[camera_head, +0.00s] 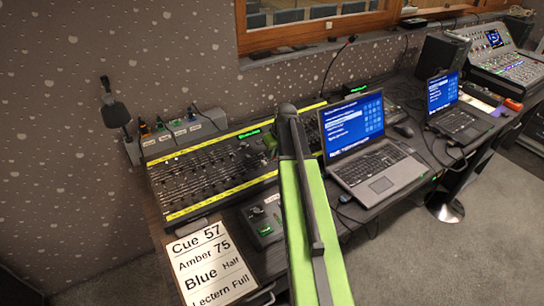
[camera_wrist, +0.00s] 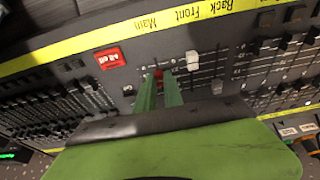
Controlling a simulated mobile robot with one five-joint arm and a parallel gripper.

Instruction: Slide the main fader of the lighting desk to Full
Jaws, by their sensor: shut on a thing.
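The lighting desk (camera_head: 205,172) lies along the wall in the head view, a black panel with yellow label strips along its edges. In the wrist view, my gripper (camera_wrist: 159,76) reaches down onto the panel. Its two green fingers are shut on a small red fader cap (camera_wrist: 157,74), which shows only partly between the tips. The yellow strip (camera_wrist: 110,38) carries the words Back, Front and Main, with Main nearest this cap. A white cap (camera_wrist: 192,60) and a grey cap (camera_wrist: 217,87) sit close to the right. The fader's exact setting cannot be read.
A red button (camera_wrist: 109,58) is left of the fingers. A laptop (camera_head: 365,145) stands close right of my arm. A white card (camera_head: 210,263) lists cue levels, including Lectern Full. A small black box (camera_head: 262,220) sits in front of the desk.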

